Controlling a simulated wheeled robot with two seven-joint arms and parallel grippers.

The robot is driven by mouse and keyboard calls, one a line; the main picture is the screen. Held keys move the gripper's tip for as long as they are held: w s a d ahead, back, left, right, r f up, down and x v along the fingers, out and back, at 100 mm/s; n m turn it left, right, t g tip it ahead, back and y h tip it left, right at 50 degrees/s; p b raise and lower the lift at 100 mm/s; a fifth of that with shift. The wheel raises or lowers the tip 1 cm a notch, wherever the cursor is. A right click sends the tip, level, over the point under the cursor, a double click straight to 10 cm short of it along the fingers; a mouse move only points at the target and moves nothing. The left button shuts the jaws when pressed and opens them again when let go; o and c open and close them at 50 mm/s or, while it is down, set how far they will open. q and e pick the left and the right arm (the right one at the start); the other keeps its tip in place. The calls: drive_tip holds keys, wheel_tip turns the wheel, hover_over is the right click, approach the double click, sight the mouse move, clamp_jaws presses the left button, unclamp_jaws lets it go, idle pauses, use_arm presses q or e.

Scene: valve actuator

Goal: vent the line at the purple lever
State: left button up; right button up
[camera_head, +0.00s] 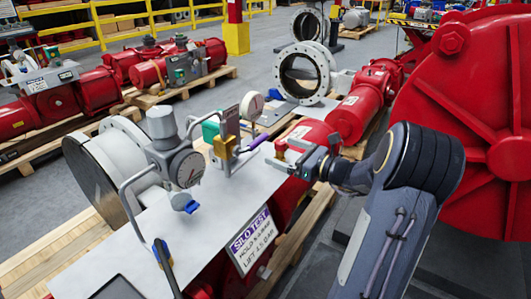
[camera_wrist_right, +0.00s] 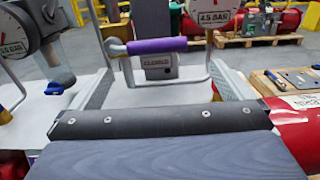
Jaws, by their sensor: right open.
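In the wrist view the purple lever (camera_wrist_right: 157,46) lies level across the picture, in front of a plate that seems to read "CLOSED" (camera_wrist_right: 158,62). My right gripper (camera_head: 285,152) reaches in from the right and stands just right of the lever. In the wrist view its two fingers are spread apart with the lever ahead, and the gripper (camera_wrist_right: 160,72) holds nothing. I see no contact with the lever. My left gripper is not in view.
A round gauge (camera_head: 187,169) with a blue handle (camera_head: 185,203) below it stands left of the lever, with bent metal tubing around. A large red wheel-like housing (camera_head: 480,130) fills the right.

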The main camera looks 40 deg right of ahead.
sight(252, 144)
drive_tip(key=x, duration=0.6)
drive_tip(key=shift+w+a, duration=0.2)
drive_tip(key=shift+w, duration=0.1)
drive_tip(key=shift+r, duration=0.1)
